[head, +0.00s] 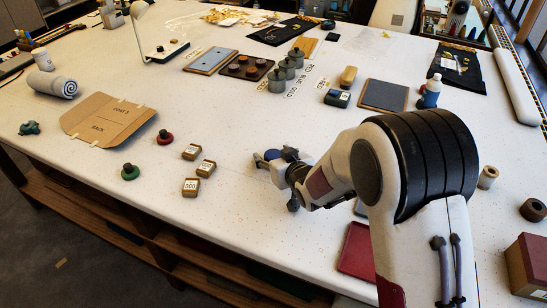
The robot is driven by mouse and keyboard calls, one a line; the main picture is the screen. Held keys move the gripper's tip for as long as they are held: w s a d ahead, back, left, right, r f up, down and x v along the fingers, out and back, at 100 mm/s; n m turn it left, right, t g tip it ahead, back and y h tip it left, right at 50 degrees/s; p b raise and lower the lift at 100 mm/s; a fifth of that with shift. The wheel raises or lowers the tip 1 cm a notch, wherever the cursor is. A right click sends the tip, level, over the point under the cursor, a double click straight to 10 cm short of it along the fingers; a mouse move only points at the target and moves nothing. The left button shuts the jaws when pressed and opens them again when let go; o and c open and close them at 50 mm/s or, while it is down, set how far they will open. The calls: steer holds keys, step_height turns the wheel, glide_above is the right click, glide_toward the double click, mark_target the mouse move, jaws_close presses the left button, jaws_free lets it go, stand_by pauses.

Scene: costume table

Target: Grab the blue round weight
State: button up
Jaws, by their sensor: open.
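The blue round weight (272,154) shows as a small blue patch on the white table, just past my gripper in the head view. My gripper (275,178) is open and low over the table, with its fingers beside the weight. The gripper hides part of the weight, and I cannot tell whether they touch. A green round weight (130,173) and a red round weight (164,137) stand apart to the left, each with a dark knob.
Several small numbered boxes (191,153) sit left of my gripper. A brown card pattern (107,120) lies farther left. A red flat tray (357,248) lies near the front edge, beside my arm. The white table (232,235) is clear in front of the gripper.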

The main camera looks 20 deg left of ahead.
mark_target(274, 153)
stand_by(0.5)
steer(key=c, duration=1.5)
steer(key=shift+w, duration=0.1)
steer(key=shift+r, duration=0.15)
steer(key=shift+r, duration=4.95)
